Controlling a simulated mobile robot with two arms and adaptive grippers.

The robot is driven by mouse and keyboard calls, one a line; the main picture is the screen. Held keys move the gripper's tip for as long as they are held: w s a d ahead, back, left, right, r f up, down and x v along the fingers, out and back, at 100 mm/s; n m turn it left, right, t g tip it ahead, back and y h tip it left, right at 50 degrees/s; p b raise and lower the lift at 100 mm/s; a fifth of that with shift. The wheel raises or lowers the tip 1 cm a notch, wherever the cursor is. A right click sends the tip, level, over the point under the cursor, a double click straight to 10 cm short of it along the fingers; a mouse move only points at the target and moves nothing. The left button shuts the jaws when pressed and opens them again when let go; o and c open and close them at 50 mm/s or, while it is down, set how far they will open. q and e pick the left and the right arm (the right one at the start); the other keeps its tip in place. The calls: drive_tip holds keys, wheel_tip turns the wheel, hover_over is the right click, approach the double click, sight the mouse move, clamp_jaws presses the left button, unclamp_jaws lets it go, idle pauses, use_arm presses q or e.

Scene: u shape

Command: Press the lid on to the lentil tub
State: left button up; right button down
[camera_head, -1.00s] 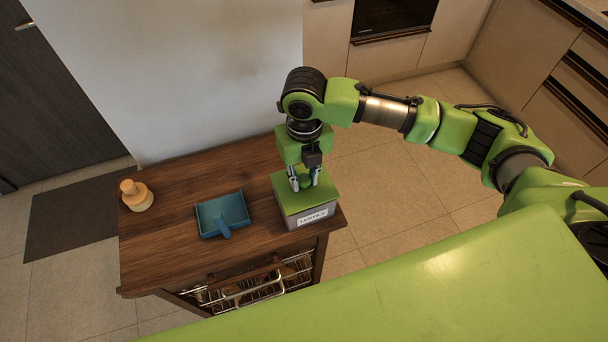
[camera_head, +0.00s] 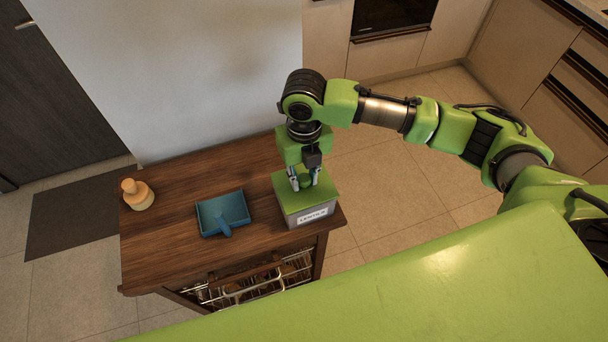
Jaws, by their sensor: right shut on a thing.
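The lentil tub (camera_head: 314,217) is a pale grey box with a "LENTILS" label, standing at the right end of the wooden cabinet top. Its green lid (camera_head: 303,202) lies over the top of the tub; I cannot tell whether it is fully seated. My right gripper (camera_head: 305,186) points straight down over the lid, with its fingers shut on a part at the lid's middle. The gripped part is mostly hidden by the fingers. My left gripper is not in view.
A blue dustpan-like scoop (camera_head: 223,212) lies left of the tub on the wooden cabinet (camera_head: 180,245). A cream and tan bottle-shaped object (camera_head: 138,195) stands at the far left. A wire rack (camera_head: 262,283) shows in the cabinet front. A white wall rises behind.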

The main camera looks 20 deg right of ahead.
drive_tip(key=shift+p, duration=0.4)
idle(0.3)
drive_tip(key=c, duration=1.7)
unclamp_jaws()
drive_tip(key=o, duration=0.5)
drive_tip(key=shift+r, duration=0.1)
